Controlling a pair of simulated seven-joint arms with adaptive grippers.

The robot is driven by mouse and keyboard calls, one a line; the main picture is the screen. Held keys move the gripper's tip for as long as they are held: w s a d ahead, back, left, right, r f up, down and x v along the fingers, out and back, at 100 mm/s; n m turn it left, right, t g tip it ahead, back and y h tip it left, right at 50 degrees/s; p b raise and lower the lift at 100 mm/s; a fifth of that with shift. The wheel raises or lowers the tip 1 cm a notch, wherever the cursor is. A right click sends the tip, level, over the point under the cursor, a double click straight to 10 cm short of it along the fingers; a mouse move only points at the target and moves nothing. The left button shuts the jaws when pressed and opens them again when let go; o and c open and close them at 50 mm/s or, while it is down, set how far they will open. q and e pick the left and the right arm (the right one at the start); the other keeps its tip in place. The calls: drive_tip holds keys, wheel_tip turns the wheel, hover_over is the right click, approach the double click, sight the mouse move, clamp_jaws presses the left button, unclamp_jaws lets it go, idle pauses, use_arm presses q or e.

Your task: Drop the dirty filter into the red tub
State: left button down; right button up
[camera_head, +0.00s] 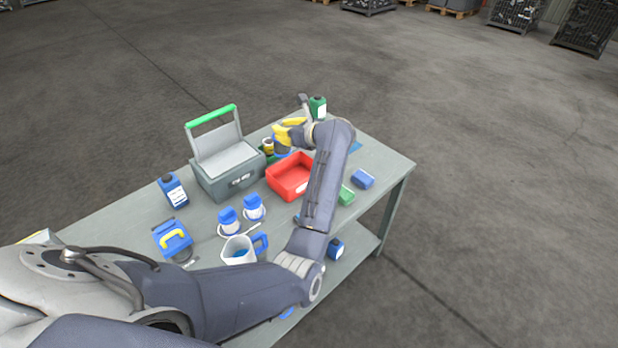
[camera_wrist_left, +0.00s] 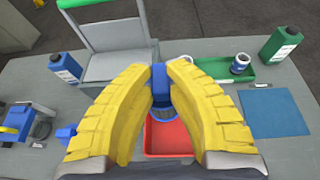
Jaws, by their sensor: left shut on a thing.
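My left gripper (camera_head: 288,131) has yellow fingers; they also show large in the left wrist view (camera_wrist_left: 162,72). It is shut on a blue part of the filter (camera_wrist_left: 161,86), whose lower ring shows between the fingers. In the head view the filter (camera_head: 283,149) shows as a blue patch below the fingers; how dirty it is cannot be told. The red tub (camera_head: 284,187) stands on the table, and it shows below the filter in the left wrist view (camera_wrist_left: 180,142). The filter appears above the tub's far side, with its height unclear. My right gripper is not in view.
A grey case (camera_head: 215,187) with its green-edged lid up stands left of the tub. Two blue-and-white canisters (camera_head: 229,225), a pitcher (camera_head: 238,252) and a blue bottle (camera_head: 174,191) stand nearer. A green tray (camera_wrist_left: 215,72) and blue mat (camera_wrist_left: 272,112) lie beyond.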

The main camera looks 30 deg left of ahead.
sight(290, 152)
use_arm(q)
drive_tip(key=shift+w+d+f, duration=0.2)
drive_tip(key=shift+w+d, duration=0.2)
drive_tip(key=shift+d, duration=0.2)
drive_tip(key=shift+w+d+f, duration=0.1)
drive_tip(key=shift+f, duration=2.85)
drive_tip(key=c, duration=1.3)
unclamp_jaws()
drive_tip(key=shift+r, duration=0.1)
wheel_tip(290, 152, up, 10)
drive_tip(key=shift+f, duration=0.1)
